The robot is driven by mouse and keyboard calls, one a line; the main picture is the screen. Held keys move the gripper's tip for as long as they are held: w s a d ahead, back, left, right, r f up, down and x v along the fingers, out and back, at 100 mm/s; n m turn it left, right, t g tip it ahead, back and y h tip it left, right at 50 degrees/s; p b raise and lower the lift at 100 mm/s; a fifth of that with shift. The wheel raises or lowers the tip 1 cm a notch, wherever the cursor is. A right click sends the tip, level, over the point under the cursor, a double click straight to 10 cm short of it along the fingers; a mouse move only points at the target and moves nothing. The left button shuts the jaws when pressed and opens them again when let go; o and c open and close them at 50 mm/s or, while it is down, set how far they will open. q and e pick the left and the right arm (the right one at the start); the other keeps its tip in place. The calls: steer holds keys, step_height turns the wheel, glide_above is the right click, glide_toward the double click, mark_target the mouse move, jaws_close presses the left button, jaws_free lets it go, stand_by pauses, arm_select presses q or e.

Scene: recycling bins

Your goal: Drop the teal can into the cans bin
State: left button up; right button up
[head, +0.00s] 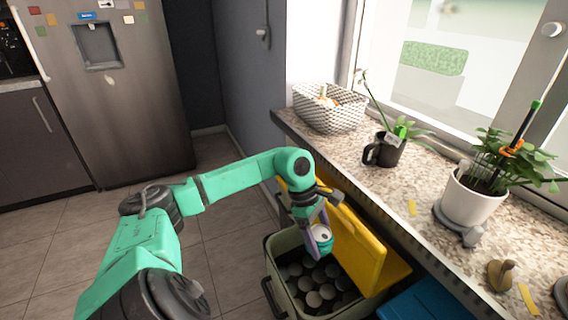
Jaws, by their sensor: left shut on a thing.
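The can is over the back part of the bin opening, close to the raised yellow lid. The gripper's fingers are partly hidden by the arm's wrist. My right gripper is not in view.
A yellow lid (350,250) stands up along the bin's right side. A blue bin (430,302) is at the lower right. The stone counter (400,190) holds a wire basket (328,108), a dark mug (384,150) with a plant and a white pot (468,198). The floor at left is clear.

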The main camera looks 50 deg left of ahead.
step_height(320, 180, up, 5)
steer(key=b, duration=1)
arm_select(q)
steer(key=w+a+f+n+t+y+b, duration=0.2)
steer(key=a+f+n+b, duration=0.3)
steer(key=f+n, duration=0.4)
steer(key=a+n+t+y, duration=0.1)
steer(key=n, duration=0.2)
steer(key=shift+w+a+f+b, duration=0.15)
steer(key=shift+w+f+b, duration=0.05)
steer(key=shift+w+b, duration=0.15)
steer(key=o, duration=1.4)
steer(key=v, duration=1.4)
steer(key=shift+s+r, duration=0.2)
steer(key=shift+r, duration=0.05)
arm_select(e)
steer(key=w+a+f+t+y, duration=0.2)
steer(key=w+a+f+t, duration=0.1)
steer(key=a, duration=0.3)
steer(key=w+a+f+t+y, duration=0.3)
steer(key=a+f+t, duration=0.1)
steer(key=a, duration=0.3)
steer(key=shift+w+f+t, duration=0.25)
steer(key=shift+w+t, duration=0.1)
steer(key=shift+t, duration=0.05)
